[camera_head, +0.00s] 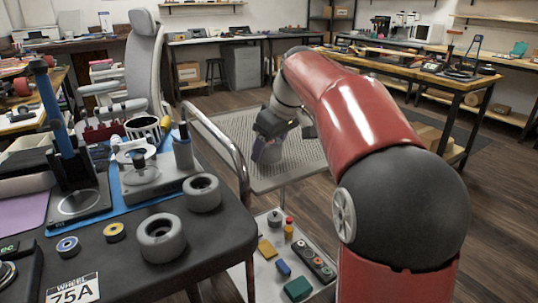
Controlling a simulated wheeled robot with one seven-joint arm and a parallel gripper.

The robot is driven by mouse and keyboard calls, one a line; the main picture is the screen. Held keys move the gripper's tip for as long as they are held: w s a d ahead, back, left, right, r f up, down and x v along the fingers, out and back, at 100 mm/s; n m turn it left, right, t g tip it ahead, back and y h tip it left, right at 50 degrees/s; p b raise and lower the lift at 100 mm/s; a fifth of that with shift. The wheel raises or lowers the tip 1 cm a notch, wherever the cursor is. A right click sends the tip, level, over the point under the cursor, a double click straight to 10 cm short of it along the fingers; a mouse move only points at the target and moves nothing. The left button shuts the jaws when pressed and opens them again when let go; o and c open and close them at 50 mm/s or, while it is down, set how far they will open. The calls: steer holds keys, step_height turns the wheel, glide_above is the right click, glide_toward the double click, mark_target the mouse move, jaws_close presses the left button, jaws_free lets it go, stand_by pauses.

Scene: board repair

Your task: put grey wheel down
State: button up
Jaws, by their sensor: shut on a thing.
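My gripper (274,134) is at the end of my red arm, low over the perforated grey top of a cart (225,125). It is shut on a grey wheel (270,153), which is small in the view and partly hidden by the fingers. I cannot tell whether the wheel touches the cart top. Two other grey wheels stand on the dark table at the front left: a larger-looking one (160,238) near the front and one (203,192) behind it.
The cart's metal handle (215,140) rises beside the table. Its lower shelf (262,275) holds blocks and small parts. A blue-matted area with tools and a "WHEEL 75A" card (73,291) are on the table. Much of the cart top is bare.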

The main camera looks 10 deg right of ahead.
steer(key=shift+f, duration=0.75)
steer(key=shift+f, duration=0.15)
steer(key=o, duration=1.1)
steer(key=shift+c, duration=0.2)
steer(key=p+v, duration=0.2)
steer(key=v, duration=1)
